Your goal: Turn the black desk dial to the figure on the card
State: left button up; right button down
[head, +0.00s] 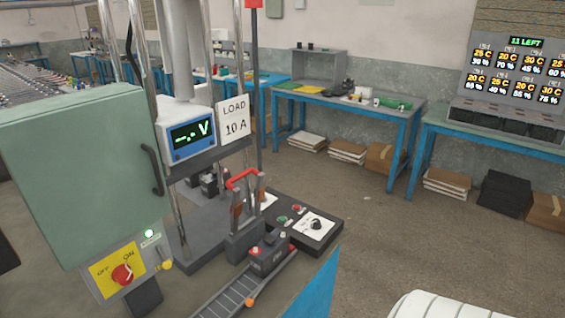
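The black dial (316,225) sits on a white plate on a low dark desk unit (325,243), right of centre. Marks on the plate are too small to read, so I cannot tell the dial's setting. The white card (234,121) reads "LOAD 10 A" and hangs beside the meter (190,137), whose green display shows dashes and a "V". A green button (282,219) and a red button (296,208) are left of the dial. Neither of my grippers is in view.
A green cabinet (80,175) with a red rotary switch (122,274) fills the left. A red-handled clamp (242,180) and a dark block (268,255) on a roller track (245,290) stand left of the dial. Open floor (390,240) lies right.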

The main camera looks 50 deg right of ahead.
aim_at(316, 224)
jog(key=z, duration=1.6)
